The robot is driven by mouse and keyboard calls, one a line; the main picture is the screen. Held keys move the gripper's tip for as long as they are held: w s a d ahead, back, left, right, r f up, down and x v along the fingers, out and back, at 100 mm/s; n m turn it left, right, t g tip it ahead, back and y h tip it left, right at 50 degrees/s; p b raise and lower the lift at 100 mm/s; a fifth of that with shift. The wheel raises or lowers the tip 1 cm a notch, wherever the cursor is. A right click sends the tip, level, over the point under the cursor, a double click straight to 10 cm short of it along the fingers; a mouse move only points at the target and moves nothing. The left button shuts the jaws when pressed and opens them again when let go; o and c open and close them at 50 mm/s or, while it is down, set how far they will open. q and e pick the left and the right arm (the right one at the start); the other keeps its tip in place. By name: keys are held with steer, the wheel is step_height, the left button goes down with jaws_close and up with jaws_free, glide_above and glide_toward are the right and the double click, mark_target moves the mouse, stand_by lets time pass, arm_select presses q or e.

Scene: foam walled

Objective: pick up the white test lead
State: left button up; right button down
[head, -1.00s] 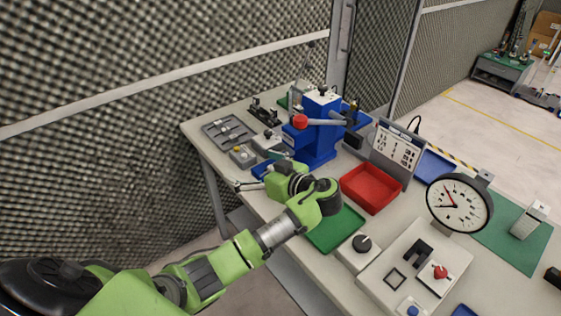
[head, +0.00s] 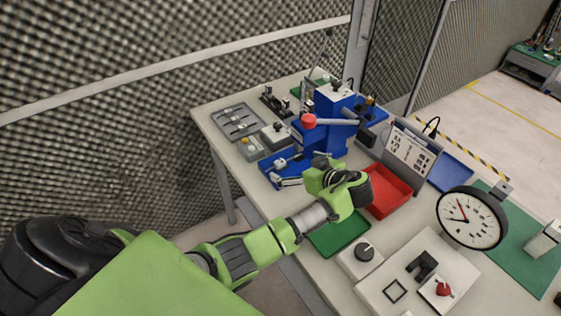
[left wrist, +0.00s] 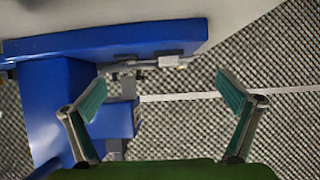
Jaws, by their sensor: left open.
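I cannot pick out the white test lead for certain. A small white piece (head: 282,163) sits on a blue fixture (head: 290,181) beside the press in the head view. In the left wrist view a small white block (left wrist: 172,61) with a grey bar lies at the edge of a blue plate (left wrist: 110,45). My left gripper (head: 322,160) is just right of the fixture in the head view, its fingers partly hidden by its own body. In the left wrist view its two fingers (left wrist: 161,82) are spread wide with nothing between their tips. My right gripper is not in view.
A blue press (head: 330,115) with a red knob stands behind the gripper. A red tray (head: 385,192) and a green tray (head: 340,231) lie close by. A grey tray (head: 237,121) is at the far left. A dial gauge (head: 471,217) stands at the right.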

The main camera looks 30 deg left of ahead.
mark_target(284, 161)
arm_select(q)
steer(key=shift+w+a+f, duration=0.1)
steer(key=shift+w+a, duration=0.05)
steer(key=shift+a, duration=0.05)
steer(key=p+x, duration=0.1)
steer(key=x, duration=0.1)
steer(key=p+x, duration=0.1)
steer(key=x, duration=0.1)
steer(key=shift+s+a+r, duration=0.2)
steer(key=shift+s+a, duration=0.05)
steer(key=shift+w+a+f, duration=0.2)
steer(key=shift+a+f, duration=0.1)
steer(key=shift+f, duration=0.05)
steer(key=c, duration=1)
steer(key=shift+s+d+r, duration=0.2)
steer(key=c, duration=1.3)
steer(key=shift+s+r, duration=0.1)
steer(key=c, duration=0.3)
steer(key=shift+a+r, duration=0.1)
steer(key=shift+a, duration=0.05)
steer(key=shift+c, duration=1)
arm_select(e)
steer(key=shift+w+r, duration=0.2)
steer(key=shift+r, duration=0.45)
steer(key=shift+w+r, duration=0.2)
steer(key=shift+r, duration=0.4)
